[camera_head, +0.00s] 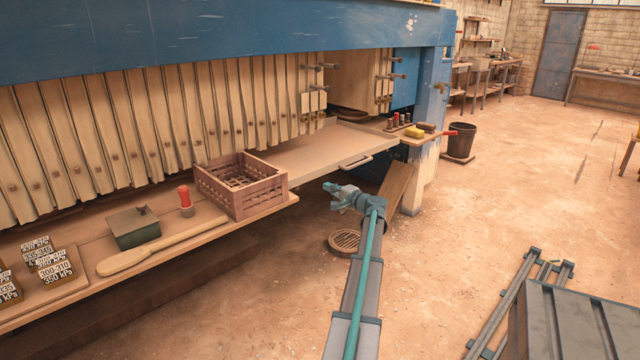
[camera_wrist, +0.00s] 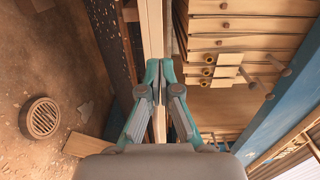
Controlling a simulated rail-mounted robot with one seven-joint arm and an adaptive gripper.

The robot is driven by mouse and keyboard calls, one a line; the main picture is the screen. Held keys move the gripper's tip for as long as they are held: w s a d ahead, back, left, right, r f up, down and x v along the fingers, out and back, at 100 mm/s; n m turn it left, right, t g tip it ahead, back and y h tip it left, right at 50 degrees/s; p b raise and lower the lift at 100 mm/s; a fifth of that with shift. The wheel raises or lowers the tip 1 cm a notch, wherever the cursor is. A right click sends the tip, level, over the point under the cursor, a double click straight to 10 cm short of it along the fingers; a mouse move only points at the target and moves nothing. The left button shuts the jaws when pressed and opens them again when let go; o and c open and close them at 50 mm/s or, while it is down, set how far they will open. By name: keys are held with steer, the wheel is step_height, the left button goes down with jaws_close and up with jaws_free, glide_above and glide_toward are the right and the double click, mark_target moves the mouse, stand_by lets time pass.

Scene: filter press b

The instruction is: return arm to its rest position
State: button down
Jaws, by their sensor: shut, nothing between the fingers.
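My gripper (camera_head: 330,186) is at the end of my arm, which reaches up from the bottom of the head view. It hangs in front of the press, a little in front of the pull-out tray (camera_head: 318,150) and its handle. In the wrist view my gripper (camera_wrist: 158,68) has its fingertips together with nothing between them. The wrist view is turned on its side, with the floor at left and the press plates (camera_wrist: 225,45) at upper right. No touch between my gripper and the tray shows; the exact gap is hard to tell.
A brown crate (camera_head: 262,203), green box (camera_head: 133,228), red-handled tool (camera_head: 186,201) and wooden paddle (camera_head: 150,254) lie on the front shelf. A floor drain (camera_head: 345,242) and leaning board (camera_head: 397,185) are below my gripper. A bucket (camera_head: 460,140) stands behind. Open floor lies right.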

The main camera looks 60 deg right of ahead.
steer(key=w+a+f+n+g+y, duration=0.1)
steer(key=a+f+n+g+y, duration=0.4)
steer(key=a+f, duration=1.4)
steer(key=w+a+f+n+g+y, duration=0.1)
steer(key=a+f+n+g+y, duration=0.35)
steer(key=a+f, duration=1.4)
steer(key=s+a+f+n+g+y, duration=0.1)
steer(key=s+a+f+g, duration=0.25)
steer(key=a, duration=0.75)
steer(key=s+a+f+n+g+y, duration=0.1)
steer(key=s+a+f+g, duration=0.2)
steer(key=a, duration=0.8)
steer(key=s+a+f+n+g+h, duration=0.3)
steer(key=s+a+n+g, duration=0.2)
steer(key=s+a, duration=0.75)
steer(key=s+a+f+n+g+h, duration=0.3)
steer(key=s+a+n+g, duration=0.25)
steer(key=s+a, duration=0.65)
steer(key=w+a+r+t+p, duration=0.1)
steer(key=w+r+p, duration=0.3)
steer(key=r+p, duration=1.2)
steer(key=t+p, duration=0.1)
steer(key=p, duration=0.2)
steer(key=shift+w, duration=0.35)
